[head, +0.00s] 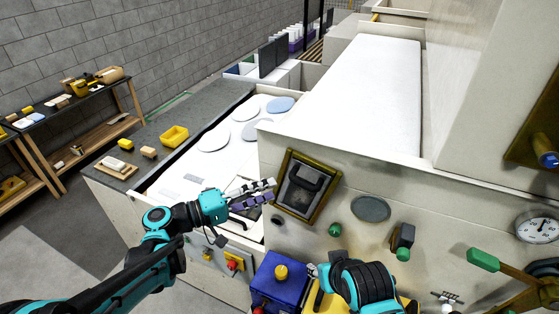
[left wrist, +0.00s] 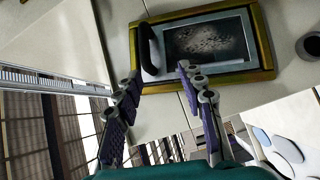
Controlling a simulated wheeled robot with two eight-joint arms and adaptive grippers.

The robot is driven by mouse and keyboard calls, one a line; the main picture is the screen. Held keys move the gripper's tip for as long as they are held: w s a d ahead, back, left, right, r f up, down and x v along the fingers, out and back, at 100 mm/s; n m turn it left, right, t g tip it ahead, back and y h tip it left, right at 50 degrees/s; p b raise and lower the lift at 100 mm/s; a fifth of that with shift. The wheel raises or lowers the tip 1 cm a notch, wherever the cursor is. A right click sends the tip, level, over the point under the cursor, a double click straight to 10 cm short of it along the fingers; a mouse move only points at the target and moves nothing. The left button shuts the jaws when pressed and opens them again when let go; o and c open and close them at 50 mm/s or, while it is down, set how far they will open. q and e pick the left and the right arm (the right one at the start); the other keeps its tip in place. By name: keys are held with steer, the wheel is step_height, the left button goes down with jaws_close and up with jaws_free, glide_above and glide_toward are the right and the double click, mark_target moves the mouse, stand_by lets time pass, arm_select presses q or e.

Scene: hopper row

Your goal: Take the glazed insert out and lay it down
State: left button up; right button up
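The glazed insert (head: 298,190) sits in a brass-coloured frame (head: 321,208) on the pale front wall of the machine. In the left wrist view the insert (left wrist: 210,42) shows a dark, speckled pane in a grey border, with a black handle (left wrist: 149,48) at its left side. My left gripper (head: 273,190) is open and empty, just left of the frame. In the left wrist view its fingertips (left wrist: 160,76) are spread below the handle, with no contact visible. My right arm shows at the bottom of the head view; its fingers are mostly hidden.
A grey worktop (head: 190,117) at left holds a yellow bin (head: 174,136) and small blocks on a board. A blue box (head: 279,282) with a yellow knob stands below the frame. Green knobs and a gauge (head: 537,226) stick out at right.

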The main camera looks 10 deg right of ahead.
mark_target(293, 176)
arm_select(q)
steer(key=shift+h, duration=0.3)
steer(key=x, duration=0.2)
steer(key=r+p+x, duration=0.1)
steer(key=x, duration=0.4)
steer(key=shift+s+r, duration=0.15)
steer(key=shift+r, duration=0.15)
steer(key=shift+d+p, duration=0.3)
steer(key=shift+d, duration=0.15)
arm_select(e)
steer(key=shift+s+r, duration=0.2)
steer(key=shift+r, duration=0.4)
steer(key=shift+s+r, duration=0.15)
steer(key=shift+r, duration=0.45)
arm_select(q)
steer(key=c, duration=0.9)
jaws_close()
